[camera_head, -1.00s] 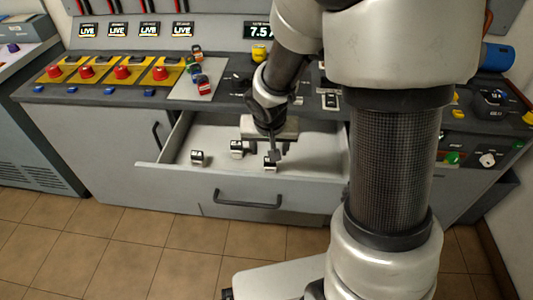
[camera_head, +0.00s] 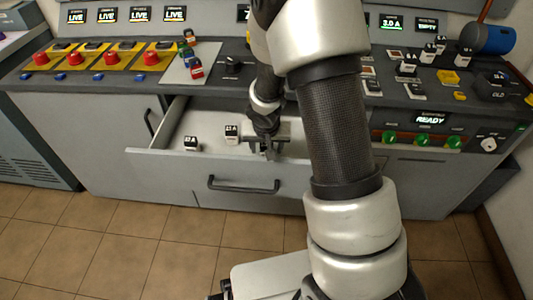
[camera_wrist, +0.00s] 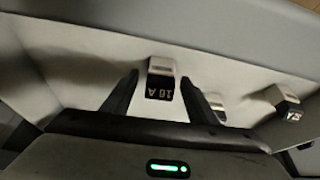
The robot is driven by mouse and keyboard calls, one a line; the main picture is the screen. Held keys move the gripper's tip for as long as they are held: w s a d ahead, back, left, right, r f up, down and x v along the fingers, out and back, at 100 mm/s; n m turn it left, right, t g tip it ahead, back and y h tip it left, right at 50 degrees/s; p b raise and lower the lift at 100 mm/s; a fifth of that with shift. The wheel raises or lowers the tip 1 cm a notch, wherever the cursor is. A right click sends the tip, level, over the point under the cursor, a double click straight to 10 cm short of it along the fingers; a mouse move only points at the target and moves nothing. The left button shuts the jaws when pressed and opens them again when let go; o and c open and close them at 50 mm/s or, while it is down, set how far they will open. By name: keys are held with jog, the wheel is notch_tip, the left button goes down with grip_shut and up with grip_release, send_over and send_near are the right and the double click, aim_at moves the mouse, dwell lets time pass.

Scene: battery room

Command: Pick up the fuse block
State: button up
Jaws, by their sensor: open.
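A fuse block (camera_wrist: 161,79) with a white top and a black face reading "16 A" shows between my fingertips in the wrist view. My gripper (camera_wrist: 160,77) is open, one finger on each side of this block; I cannot tell whether either finger touches it. In the head view my gripper (camera_head: 265,150) is low in the open drawer, near its front wall, and hides that block. Two similar blocks lie to its left, one nearer (camera_head: 231,133) and one farther (camera_head: 191,143). They also show at the right of the wrist view, the nearer (camera_wrist: 217,106) and the farther (camera_wrist: 285,103).
The drawer (camera_head: 165,161) stands open with a handle (camera_head: 243,185) on its front. The console above holds red buttons (camera_head: 111,60), coloured blocks (camera_head: 196,68) and, at right, several black-and-white blocks (camera_head: 409,62). A blue mallet (camera_head: 490,40) lies at the far right.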

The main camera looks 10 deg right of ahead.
jog(key=c, duration=1.2)
